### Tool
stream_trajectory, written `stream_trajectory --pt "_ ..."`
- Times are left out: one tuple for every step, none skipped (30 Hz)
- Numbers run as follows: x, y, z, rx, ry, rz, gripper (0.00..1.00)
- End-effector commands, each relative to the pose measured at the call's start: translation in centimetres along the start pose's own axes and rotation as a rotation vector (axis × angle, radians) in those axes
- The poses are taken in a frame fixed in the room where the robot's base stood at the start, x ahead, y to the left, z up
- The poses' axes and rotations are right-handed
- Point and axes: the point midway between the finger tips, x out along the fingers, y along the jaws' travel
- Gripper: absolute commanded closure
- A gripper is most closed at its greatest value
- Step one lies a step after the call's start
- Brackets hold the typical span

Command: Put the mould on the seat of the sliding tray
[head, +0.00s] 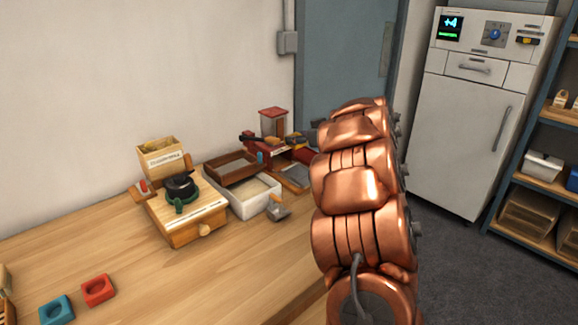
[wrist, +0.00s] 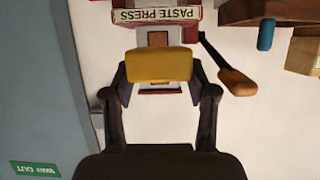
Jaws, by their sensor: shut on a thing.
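My gripper (wrist: 158,70) is shut on a yellow block-like mould (wrist: 158,62) in the wrist view, with a dark finger at each side. In the head view the yellow mould (head: 295,139) shows small beside my copper arm, in front of the red press. The paste press (wrist: 158,16) appears upside down behind the mould in the wrist view, and its red-topped body (head: 273,122) shows in the head view. A grey flat piece in a wooden frame (head: 296,177) lies before the press, partly behind my arm. I cannot tell whether it is the sliding tray; its seat is not clearly visible.
A lever (wrist: 236,80) sticks out beside the press. Blue (head: 57,309) and red (head: 99,290) moulds lie front left. The front table is largely clear.

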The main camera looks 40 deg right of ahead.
Motion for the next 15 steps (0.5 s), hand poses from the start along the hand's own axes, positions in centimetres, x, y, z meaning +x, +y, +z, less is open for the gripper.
stream_trajectory --pt "0.2 0.1 0.7 0.003 -0.001 0.0 0.85" --pt "0.4 0.1 1.2 0.005 -0.002 0.001 0.85" --pt "0.6 0.3 1.9 0.006 -0.002 0.003 0.85" --pt "0.7 0.4 2.5 0.009 -0.003 0.005 0.85" --pt "0.8 0.5 3.0 0.009 -0.002 0.008 0.85" --pt "0.9 0.7 3.7 0.012 -0.002 0.011 0.85" --pt "1.0 0.8 4.2 0.011 -0.003 0.013 0.85" --pt "1.1 0.9 4.6 0.011 -0.003 0.014 0.85" --pt "1.2 1.0 5.0 0.011 -0.002 0.016 0.85" --pt "1.3 1.0 5.3 0.011 -0.001 0.017 0.85" --pt "1.4 1.1 5.5 0.01 -0.001 0.018 0.85" --pt "1.4 1.1 5.7 0.01 -0.001 0.018 0.85" --pt "1.5 1.1 5.8 0.009 0.0 0.018 0.85" --pt "1.5 1.1 5.9 0.009 -0.001 0.018 0.85" --pt "1.6 1.1 6.1 0.008 -0.001 0.018 0.85"
